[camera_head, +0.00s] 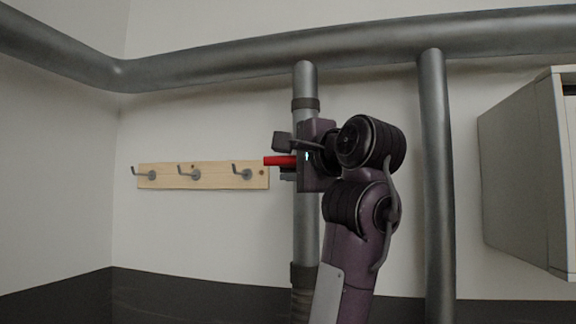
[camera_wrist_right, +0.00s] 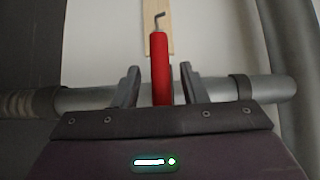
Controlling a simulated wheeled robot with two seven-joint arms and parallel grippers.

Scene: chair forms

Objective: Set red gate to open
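The red gate shows as a red bar-shaped handle (camera_head: 280,161) at the upright grey pipe (camera_head: 306,225) in the head view. It points left, roughly level. In the right wrist view the red handle (camera_wrist_right: 160,62) stands between the fingers of my right gripper (camera_wrist_right: 159,76), with a gap on each side. My right gripper, also in the head view (camera_head: 283,158), is open around the handle, which reaches out past the fingertips. My gripper and arm hide the handle's base and its joint with the pipe. My left gripper is not in view.
A wooden rack (camera_head: 215,177) with metal hooks is on the wall left of the pipe. A thick pipe (camera_head: 210,66) runs across the top. Another upright pipe (camera_head: 437,200) and a grey cabinet (camera_head: 520,170) are on the right.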

